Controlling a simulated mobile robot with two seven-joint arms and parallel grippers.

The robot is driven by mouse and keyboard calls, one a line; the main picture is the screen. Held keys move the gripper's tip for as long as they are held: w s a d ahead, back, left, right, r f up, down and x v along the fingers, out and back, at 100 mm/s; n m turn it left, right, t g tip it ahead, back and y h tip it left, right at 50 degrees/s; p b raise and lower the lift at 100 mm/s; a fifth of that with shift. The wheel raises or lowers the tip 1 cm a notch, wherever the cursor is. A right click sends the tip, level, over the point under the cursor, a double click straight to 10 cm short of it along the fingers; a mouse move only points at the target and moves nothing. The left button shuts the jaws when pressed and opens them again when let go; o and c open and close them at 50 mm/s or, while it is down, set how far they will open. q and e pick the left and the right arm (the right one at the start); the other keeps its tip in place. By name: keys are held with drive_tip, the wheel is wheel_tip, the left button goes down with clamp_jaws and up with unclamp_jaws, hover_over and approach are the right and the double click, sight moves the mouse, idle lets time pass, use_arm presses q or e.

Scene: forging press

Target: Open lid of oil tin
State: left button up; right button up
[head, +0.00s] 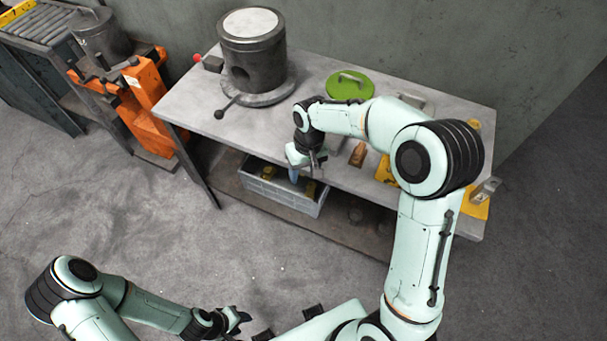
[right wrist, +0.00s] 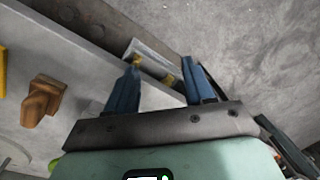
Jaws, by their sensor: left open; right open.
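A round green lid (head: 349,86) with a grey handle across its top is at the back of the workbench in the head view. I cannot tell how much of a tin body is under it. A bit of green (right wrist: 54,163) shows at the lower left of the right wrist view. My right gripper (head: 307,172) is open and empty over the bench's front edge, nearer me than the lid and apart from it. Its two blue fingers (right wrist: 160,85) stand apart in the wrist view. My left gripper (head: 238,322) is open and low over the floor, far from the bench.
A dark cylindrical machine (head: 252,65) with a lever stands left on the bench (head: 190,100). A wooden block (head: 357,155) and yellow items (head: 384,172) lie right of my right gripper. A grey crate (head: 262,186) sits on the lower shelf. An orange stand (head: 150,100) is at left.

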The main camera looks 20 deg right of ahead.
idle(0.5)
drive_tip(key=s+a+f+y, duration=0.15)
drive_tip(key=s+f, duration=0.25)
drive_tip(key=f, duration=0.5)
drive_tip(key=s+a+f, duration=0.2)
drive_tip(key=s+f, duration=0.2)
drive_tip(key=f, duration=0.5)
drive_tip(key=s+a+f+m, duration=0.1)
drive_tip(key=s+a+f, duration=0.1)
drive_tip(key=s+f, duration=0.3)
drive_tip(key=s+a+f+m+y, duration=0.1)
drive_tip(key=s+f, duration=0.4)
drive_tip(key=s, duration=0.5)
drive_tip(key=shift+s+a+f+m, duration=0.15)
drive_tip(key=shift+s+a+m, duration=0.3)
drive_tip(key=shift+m, duration=0.35)
